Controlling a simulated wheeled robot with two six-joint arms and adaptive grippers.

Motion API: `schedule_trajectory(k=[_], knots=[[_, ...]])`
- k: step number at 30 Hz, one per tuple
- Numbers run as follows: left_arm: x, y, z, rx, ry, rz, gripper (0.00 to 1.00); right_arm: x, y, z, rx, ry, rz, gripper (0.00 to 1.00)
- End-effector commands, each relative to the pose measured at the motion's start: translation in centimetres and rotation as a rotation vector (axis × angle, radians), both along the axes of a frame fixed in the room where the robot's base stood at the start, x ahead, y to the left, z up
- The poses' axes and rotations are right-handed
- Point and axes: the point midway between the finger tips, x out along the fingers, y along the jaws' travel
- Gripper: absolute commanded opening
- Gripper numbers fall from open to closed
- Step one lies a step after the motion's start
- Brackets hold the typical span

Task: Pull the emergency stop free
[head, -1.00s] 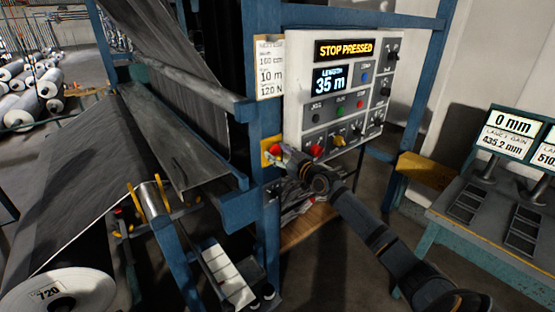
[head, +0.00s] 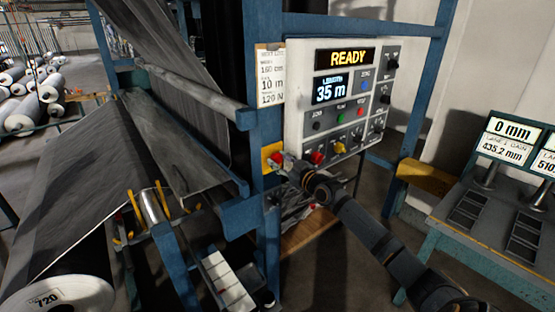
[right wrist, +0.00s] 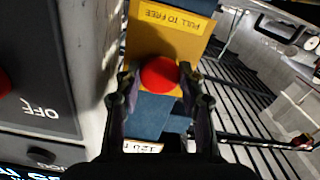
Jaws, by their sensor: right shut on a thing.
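The emergency stop is a red mushroom button (right wrist: 160,74) on a yellow plate (right wrist: 168,36) marked "PULL TO FREE" in the right wrist view. In the head view the yellow plate (head: 268,151) sits on the blue post left of the control panel, with part of the red button showing. My right gripper (right wrist: 159,80) has a finger on each side of the red button and is shut on it. It also shows in the head view (head: 283,162), reaching in from the lower right. The panel display (head: 346,57) reads "READY". My left gripper is not in view.
A blue frame (head: 268,215) and grey web (head: 85,190) lie to the left. A desk with screens (head: 509,137) stands at the right.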

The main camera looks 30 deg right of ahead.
Motion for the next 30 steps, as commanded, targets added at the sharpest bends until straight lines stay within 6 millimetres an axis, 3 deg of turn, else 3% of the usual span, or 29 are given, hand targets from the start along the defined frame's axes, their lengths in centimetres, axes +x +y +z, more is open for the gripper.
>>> schedule_trajectory(k=[9,10,12,23,30], knots=[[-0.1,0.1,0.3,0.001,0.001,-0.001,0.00,-0.6,0.0,-0.3,-0.001,0.008,0.002,0.00],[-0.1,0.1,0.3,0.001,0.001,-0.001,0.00,-0.6,0.0,-0.3,-0.001,0.008,0.002,0.41],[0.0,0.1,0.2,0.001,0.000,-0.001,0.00,-0.6,0.0,-0.4,0.000,0.008,0.002,0.50],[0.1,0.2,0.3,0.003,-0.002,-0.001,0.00,-0.6,0.0,0.4,-0.002,0.004,0.003,0.50],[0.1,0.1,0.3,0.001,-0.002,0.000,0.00,-0.7,0.0,5.1,-0.007,0.001,0.003,0.50]])
